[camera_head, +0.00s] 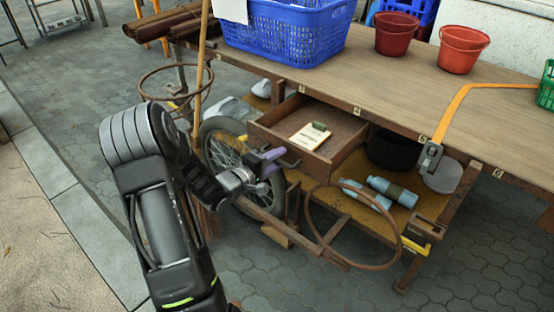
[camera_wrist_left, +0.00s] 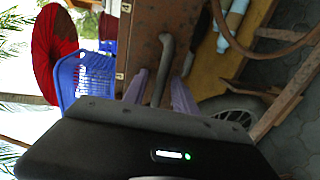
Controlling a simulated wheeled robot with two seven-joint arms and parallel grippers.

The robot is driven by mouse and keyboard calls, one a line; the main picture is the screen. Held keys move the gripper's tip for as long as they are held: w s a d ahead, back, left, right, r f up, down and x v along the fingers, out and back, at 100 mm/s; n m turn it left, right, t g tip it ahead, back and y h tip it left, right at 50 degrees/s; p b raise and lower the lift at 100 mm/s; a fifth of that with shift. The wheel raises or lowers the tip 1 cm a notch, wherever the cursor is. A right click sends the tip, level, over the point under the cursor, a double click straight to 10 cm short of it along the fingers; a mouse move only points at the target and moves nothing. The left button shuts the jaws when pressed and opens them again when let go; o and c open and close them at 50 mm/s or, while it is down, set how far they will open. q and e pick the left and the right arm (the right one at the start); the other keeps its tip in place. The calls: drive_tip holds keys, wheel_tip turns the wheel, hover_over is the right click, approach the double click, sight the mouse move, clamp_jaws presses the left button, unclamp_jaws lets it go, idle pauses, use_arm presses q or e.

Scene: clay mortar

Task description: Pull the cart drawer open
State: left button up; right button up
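The cart drawer (camera_head: 345,154) is a brown wooden box under the tabletop. It stands well out from the cart, its inside visible. Its dark bar handle (camera_head: 288,162) is on the front panel, partly hidden by my gripper. My left gripper (camera_head: 272,163) is at the front panel beside the handle. In the left wrist view the handle (camera_wrist_left: 163,66) lies between the two purple fingers of my left gripper (camera_wrist_left: 160,88), with gaps visible on both sides. The drawer front (camera_wrist_left: 145,38) faces that camera. My right gripper is not in view.
A notebook (camera_head: 310,136) lies in the drawer. A blue basket (camera_head: 285,38) and red buckets (camera_head: 396,33) stand on the tabletop (camera_head: 365,75). A spoked wheel (camera_head: 226,155), a broom (camera_head: 203,70) and a ring (camera_head: 353,262) are near my arm. Bottles (camera_head: 392,192) lie on the lower shelf.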

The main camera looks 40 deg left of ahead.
use_arm(q)
drive_tip(key=p+v, duration=0.1)
drive_tip(key=v, duration=0.6)
drive_tip(key=shift+s, duration=0.4)
